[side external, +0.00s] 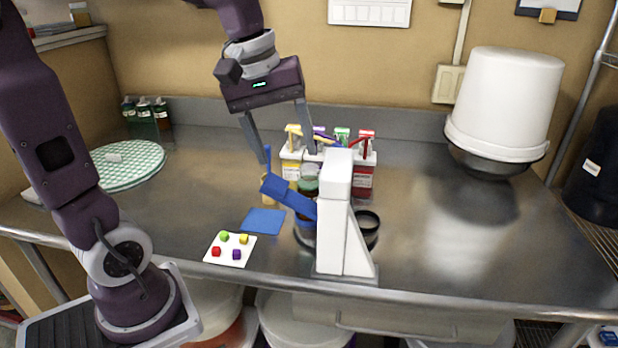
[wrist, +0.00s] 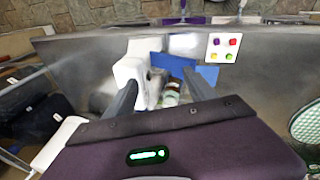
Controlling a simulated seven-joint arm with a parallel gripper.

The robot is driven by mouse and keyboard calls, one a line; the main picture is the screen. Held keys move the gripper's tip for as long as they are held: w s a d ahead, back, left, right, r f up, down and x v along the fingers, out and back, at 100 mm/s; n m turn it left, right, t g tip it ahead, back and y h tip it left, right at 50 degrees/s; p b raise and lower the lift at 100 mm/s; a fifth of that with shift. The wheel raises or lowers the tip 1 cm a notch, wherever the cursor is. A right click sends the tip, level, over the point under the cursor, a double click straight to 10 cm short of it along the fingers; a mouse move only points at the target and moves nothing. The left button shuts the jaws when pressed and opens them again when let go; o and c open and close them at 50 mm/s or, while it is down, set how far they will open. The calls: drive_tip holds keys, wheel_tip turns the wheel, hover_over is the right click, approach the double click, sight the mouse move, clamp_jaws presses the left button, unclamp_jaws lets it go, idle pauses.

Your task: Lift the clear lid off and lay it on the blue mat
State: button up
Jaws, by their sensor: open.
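The blue mat (side external: 263,221) lies flat on the steel bench, left of a white upright stand (side external: 343,225). It also shows in the wrist view (wrist: 207,74). A small jar (side external: 307,187) with green on it stands behind the stand's tilted blue part, which partly hides it. A pale, see-through piece at its top (side external: 310,171) looks like the clear lid, though its edges are hard to make out. In the wrist view the jar (wrist: 171,94) lies between my fingers. My gripper (side external: 288,156) is open and empty above the jar, fingers pointing down.
A rack of bottles with coloured tops (side external: 291,154) stands close behind the jar. A white bucket (side external: 505,100) sits upside down at right.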

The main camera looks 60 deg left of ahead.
drive_tip(key=w+a+f+n+g, duration=0.1)
drive_tip(key=w+a+f+n, duration=0.1)
drive_tip(key=w+a+n, duration=0.3)
drive_tip(key=n+h, duration=0.2)
drive_tip(key=n, duration=0.4)
hover_over(309, 167)
drive_tip(key=s+a, duration=0.2)
wheel_tip(309, 167, down, 5)
drive_tip(key=shift+n+g, duration=0.3)
drive_tip(key=shift+g, duration=0.1)
drive_tip(key=x, duration=0.5)
drive_tip(key=w+x, duration=0.1)
drive_tip(key=x, duration=0.1)
drive_tip(key=shift+w+d+f, duration=0.1)
drive_tip(key=shift+d+f, duration=0.15)
drive_tip(key=shift+f, duration=0.05)
clamp_jaws()
